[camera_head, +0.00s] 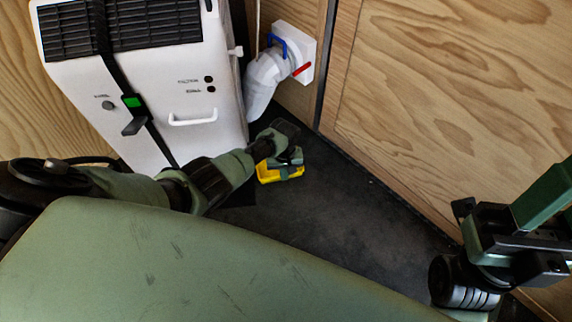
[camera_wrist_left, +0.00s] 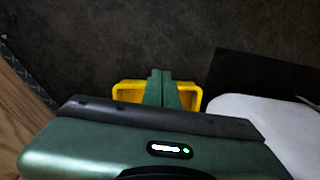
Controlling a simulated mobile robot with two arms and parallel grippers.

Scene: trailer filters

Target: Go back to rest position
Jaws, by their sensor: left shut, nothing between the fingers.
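My left gripper (camera_head: 290,158) reaches down from the left in the head view, beside the white unit. In the left wrist view its green fingers (camera_wrist_left: 161,88) are together with nothing between them. A yellow open-topped container (camera_head: 268,174) is on the dark floor just below and behind the fingers. It also shows in the left wrist view (camera_wrist_left: 128,92), on both sides of the fingers. I cannot tell whether they touch it. Part of my right arm shows at the right edge of the head view, and I cannot make out its fingers.
A white unit (camera_head: 150,95) with a handle and strap stands at the left. A white hose (camera_head: 265,82) runs to a wall fitting (camera_head: 293,50) with blue and red parts. A wooden wall (camera_head: 450,90) bounds the right. The dark floor (camera_head: 345,225) between is clear.

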